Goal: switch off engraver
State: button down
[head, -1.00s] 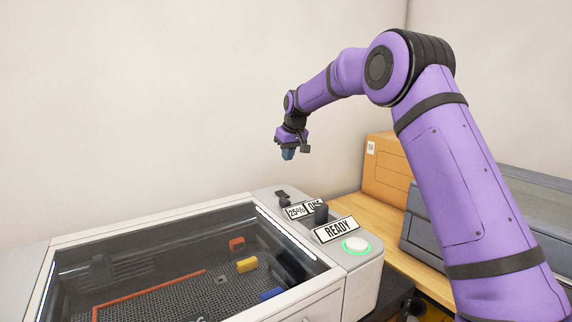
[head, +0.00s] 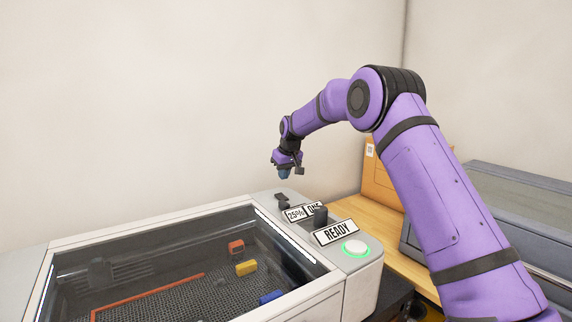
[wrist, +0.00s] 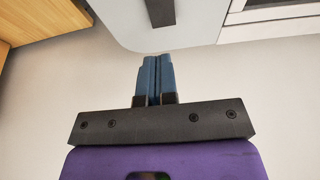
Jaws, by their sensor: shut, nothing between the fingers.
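The engraver (head: 215,225) is a light grey machine with a dark glass lid at the lower left of the head view. Its right-hand panel (head: 362,274) carries a black switch (head: 282,199) at the far end, tags reading 25% and ON, a dark knob (head: 320,215), a READY sign (head: 335,232) and a white button (head: 355,247) ringed in green light. My gripper (head: 284,175) is shut and empty, pointing down above the far end of the panel, near the switch. In the wrist view, its blue fingers (wrist: 155,78) are together, with the panel's rounded end (wrist: 160,22) beyond them.
Inside the engraver lie a red block (head: 236,246), a yellow block (head: 247,267), a blue block (head: 270,297) and an orange-red strip (head: 150,297). An orange box (head: 378,180) and a grey case (head: 520,210) stand to the right on a wooden surface. A wall is behind.

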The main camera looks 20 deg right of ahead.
aim_at(283, 196)
jog(key=shift+s+x, duration=0.15)
jog(key=shift+x, duration=1.35)
jog(key=shift+s+x, duration=0.15)
jog(key=shift+x, duration=1.35)
jog(key=shift+d+f, duration=0.1)
jog(key=shift+d, duration=0.05)
jog(key=shift+w+f, duration=0.15)
jog(key=shift+f, duration=0.55)
jog(key=shift+s+d, duration=0.2)
jog(key=shift+s, duration=0.7)
jog(key=shift+r, duration=0.1)
